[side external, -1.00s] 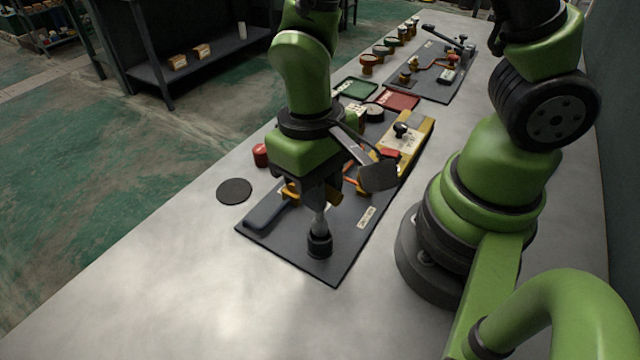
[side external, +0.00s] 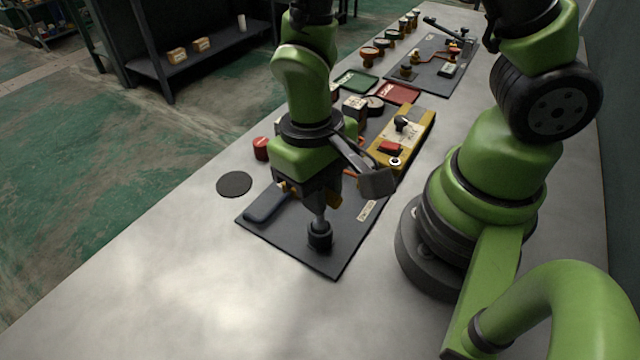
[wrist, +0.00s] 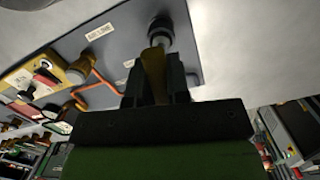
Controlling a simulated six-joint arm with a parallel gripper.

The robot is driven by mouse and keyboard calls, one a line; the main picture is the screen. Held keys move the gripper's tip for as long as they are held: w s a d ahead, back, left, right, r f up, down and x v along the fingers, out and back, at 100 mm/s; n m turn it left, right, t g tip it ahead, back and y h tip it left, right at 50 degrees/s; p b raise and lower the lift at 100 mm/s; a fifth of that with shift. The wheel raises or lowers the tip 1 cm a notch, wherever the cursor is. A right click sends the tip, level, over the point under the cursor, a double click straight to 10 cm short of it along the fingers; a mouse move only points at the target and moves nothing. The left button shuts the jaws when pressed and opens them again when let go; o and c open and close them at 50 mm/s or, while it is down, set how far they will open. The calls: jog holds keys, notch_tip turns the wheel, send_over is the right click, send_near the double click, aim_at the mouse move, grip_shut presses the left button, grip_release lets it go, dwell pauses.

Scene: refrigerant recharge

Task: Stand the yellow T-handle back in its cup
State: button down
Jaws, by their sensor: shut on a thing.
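The yellow T-handle (wrist: 153,72) is between my gripper's two dark fingers in the wrist view. My gripper (side external: 312,200) is shut on it and points down over the near end of the dark mat. Its grey shaft (side external: 319,219) shows below the fingers and runs down, roughly upright, to the black cup (side external: 319,238). In the wrist view the cup (wrist: 160,28) is straight beyond the handle. The shaft's lower end seems to be inside the cup mouth; how deep is hidden.
A yellow panel (side external: 412,128) with a black knob lies behind. A red cap (side external: 261,148) and a black disc (side external: 234,185) are at left. The table front is bare.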

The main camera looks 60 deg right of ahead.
jog(key=shift+f, duration=0.9)
jog(key=c, duration=0.7)
grip_release()
jog(key=shift+r, duration=3.5)
